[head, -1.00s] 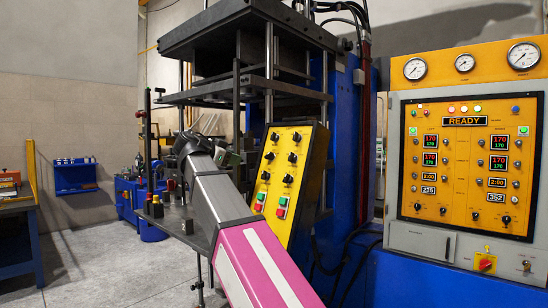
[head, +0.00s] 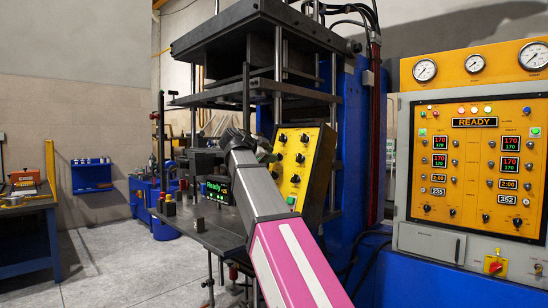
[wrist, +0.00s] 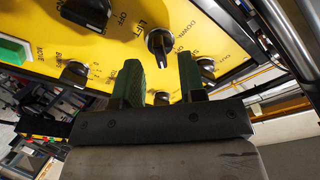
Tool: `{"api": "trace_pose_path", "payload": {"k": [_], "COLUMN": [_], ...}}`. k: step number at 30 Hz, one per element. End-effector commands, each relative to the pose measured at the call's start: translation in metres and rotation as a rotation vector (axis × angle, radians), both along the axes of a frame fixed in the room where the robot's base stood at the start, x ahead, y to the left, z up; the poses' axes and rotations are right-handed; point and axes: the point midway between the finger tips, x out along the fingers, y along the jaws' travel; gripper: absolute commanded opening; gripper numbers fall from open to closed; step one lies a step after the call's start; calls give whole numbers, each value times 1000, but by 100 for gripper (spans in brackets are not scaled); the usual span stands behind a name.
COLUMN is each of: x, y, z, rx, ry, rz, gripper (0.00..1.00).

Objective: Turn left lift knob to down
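The yellow control panel (head: 315,147) on the press carries several black knobs. In the wrist view, a black knob (wrist: 160,41) with a light pointer mark sits beside the printed words LIFT and DOWN. My gripper (wrist: 158,62) is open, its two green fingers apart and pointing toward the panel. The LIFT knob lies between the fingertips in the picture, slightly beyond them; I cannot tell whether they touch it. In the head view, my gripper (head: 262,150) is at the left side of the panel, and my arm hides its lower left part.
Other knobs (wrist: 88,10) (wrist: 74,73) (wrist: 203,67) are close around the fingers, and a green button (wrist: 13,50) is at the left. The press platens (head: 245,40) rise behind. A dark table (head: 200,222) is below, and a gauge cabinet (head: 475,165) is at right.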

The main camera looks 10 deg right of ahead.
Motion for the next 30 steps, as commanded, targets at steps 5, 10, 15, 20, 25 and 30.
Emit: {"api": "trace_pose_path", "payload": {"k": [5,10,15,20,25,30], "x": [10,12,12,12,12,12], "y": [-14,-19,-18,-18,-18,-18], "z": [-5,-7,-7,-7,-7,-7], "rx": [-1,-1,0,0,-1,-10], "ry": [1,1,0,0,1,13], "rz": [0,0,2,2,0,7], "gripper": [37,37,37,1,0,0]}}
